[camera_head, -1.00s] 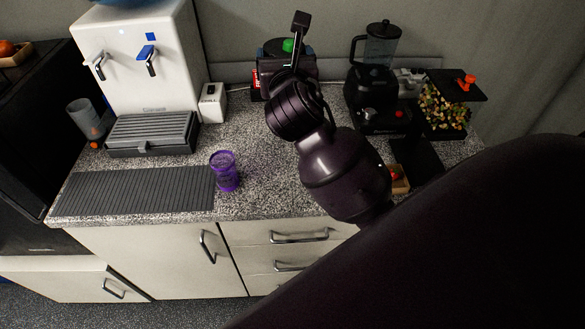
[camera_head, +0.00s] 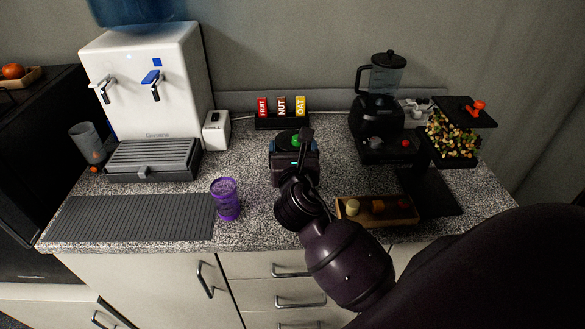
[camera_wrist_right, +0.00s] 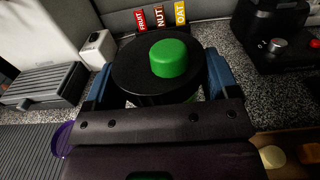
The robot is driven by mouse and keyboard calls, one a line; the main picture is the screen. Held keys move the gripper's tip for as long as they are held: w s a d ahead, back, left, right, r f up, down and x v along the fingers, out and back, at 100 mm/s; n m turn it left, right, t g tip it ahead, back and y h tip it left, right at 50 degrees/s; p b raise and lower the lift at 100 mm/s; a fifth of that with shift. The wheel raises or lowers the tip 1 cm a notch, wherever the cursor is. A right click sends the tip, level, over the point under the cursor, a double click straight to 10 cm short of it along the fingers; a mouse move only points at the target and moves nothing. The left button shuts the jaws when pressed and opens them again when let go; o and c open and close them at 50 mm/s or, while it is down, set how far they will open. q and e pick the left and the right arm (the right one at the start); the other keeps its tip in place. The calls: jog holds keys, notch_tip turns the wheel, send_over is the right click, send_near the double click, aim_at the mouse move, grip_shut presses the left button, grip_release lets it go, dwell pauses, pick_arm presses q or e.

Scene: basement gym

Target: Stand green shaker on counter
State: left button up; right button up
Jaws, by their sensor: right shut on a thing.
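The green shaker shows in the right wrist view as a round black lid with a green cap (camera_wrist_right: 169,58), held between the two blue-sided fingers. In the head view its green cap (camera_head: 296,141) shows just beyond my right gripper (camera_head: 294,160), which is shut on it. My arm and gripper hide most of the shaker's body, and I cannot tell whether its base touches the counter. The speckled grey counter (camera_head: 255,215) spreads around it. My left gripper is not in view.
A purple cup (camera_head: 226,198) stands left of the gripper, beside a ribbed dark mat (camera_head: 130,218). A wooden tray (camera_head: 400,216) lies to the right. Behind are bar boxes (camera_head: 281,108), a blender (camera_head: 380,105) and a water dispenser (camera_head: 150,90).

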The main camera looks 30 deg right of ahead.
notch_tip(320, 180, down, 4)
jog(key=shift+f+b, duration=0.1)
jog(key=shift+b, duration=0.55)
jog(key=shift+f, duration=0.3)
jog(key=o, duration=1.2)
